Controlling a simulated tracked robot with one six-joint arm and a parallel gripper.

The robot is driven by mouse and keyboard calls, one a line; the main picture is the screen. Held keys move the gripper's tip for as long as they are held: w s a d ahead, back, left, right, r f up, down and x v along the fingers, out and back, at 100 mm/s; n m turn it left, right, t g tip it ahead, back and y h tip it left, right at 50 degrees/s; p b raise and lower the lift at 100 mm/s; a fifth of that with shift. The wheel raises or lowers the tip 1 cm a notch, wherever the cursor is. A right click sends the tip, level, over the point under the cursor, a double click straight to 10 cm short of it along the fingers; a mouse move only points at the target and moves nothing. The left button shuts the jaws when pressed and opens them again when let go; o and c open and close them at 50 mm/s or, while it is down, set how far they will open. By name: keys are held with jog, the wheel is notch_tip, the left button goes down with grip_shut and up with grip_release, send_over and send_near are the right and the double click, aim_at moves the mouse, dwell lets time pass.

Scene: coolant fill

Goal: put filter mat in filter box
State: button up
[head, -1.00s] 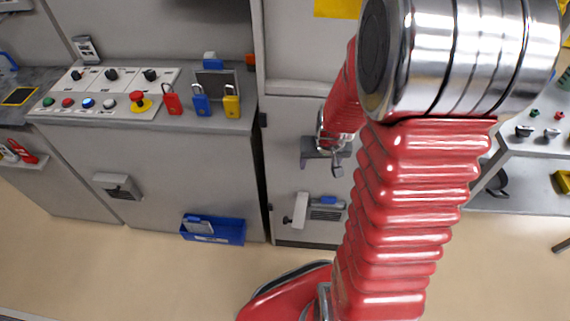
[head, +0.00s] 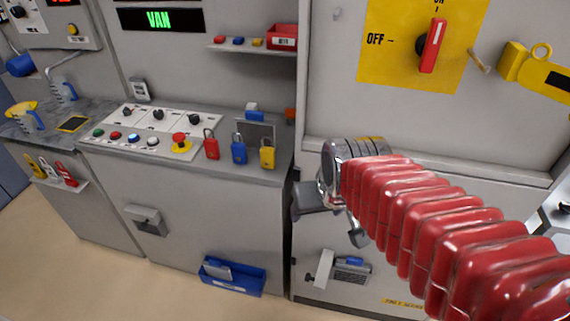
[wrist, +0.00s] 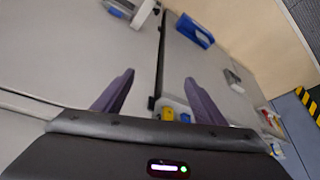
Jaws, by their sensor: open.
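A blue open bin (head: 248,280) is on the lower front of the grey cabinet, with a pale blue-grey flat piece (head: 217,270) in it that looks like the filter mat. To its right is a grilled box (head: 351,271) with a white flap (head: 324,268) standing open and a blue part on top; it looks like the filter box. In the wrist view the bin (wrist: 195,30) is at upper right and the white flap (wrist: 143,13) at the top. My gripper (wrist: 160,75) is open and empty, its fingers apart from both. In the head view my arm hides part of it.
Red, blue and yellow padlocks (head: 239,150) stand on the control panel's edge above the bin. The floor (head: 130,285) in front is clear.

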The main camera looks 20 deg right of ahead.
jog(key=s+a+r+n, duration=0.1)
jog(key=s+a+r, duration=0.2)
jog(key=s, duration=0.3)
jog(key=shift+a+r, duration=0.15)
jog(key=shift+r, duration=0.4)
jog(key=shift+c, duration=0.6)
